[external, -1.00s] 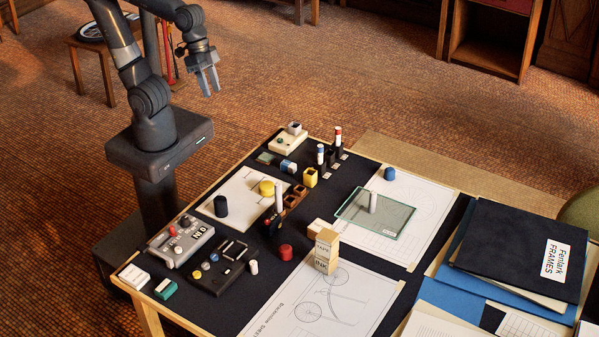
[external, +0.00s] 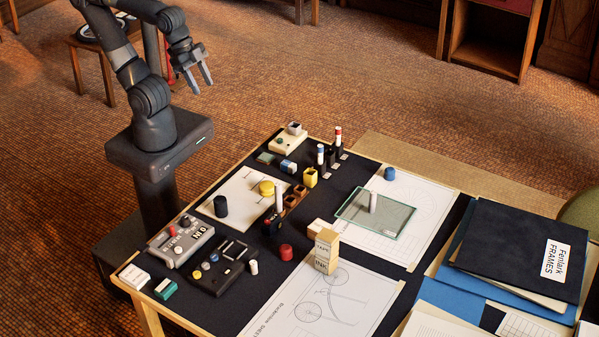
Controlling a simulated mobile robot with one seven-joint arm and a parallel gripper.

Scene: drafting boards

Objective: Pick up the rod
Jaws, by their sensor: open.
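More than one thing here is rod-shaped, and I cannot tell which one is the rod. A white upright cylinder (external: 373,203) stands at the glass plate (external: 400,222) on the right half of the table. Another slim white cylinder (external: 279,199) stands upright by a brown block with square openings. A short white cylinder (external: 254,267) stands near the black tray. My gripper (external: 200,88) is open and empty, high up beyond the table's far left edge, well away from all of these.
Red-banded (external: 338,137) and blue-banded (external: 320,154) sticks stand in dark holders at the back. Folders (external: 520,245) cover the right side.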

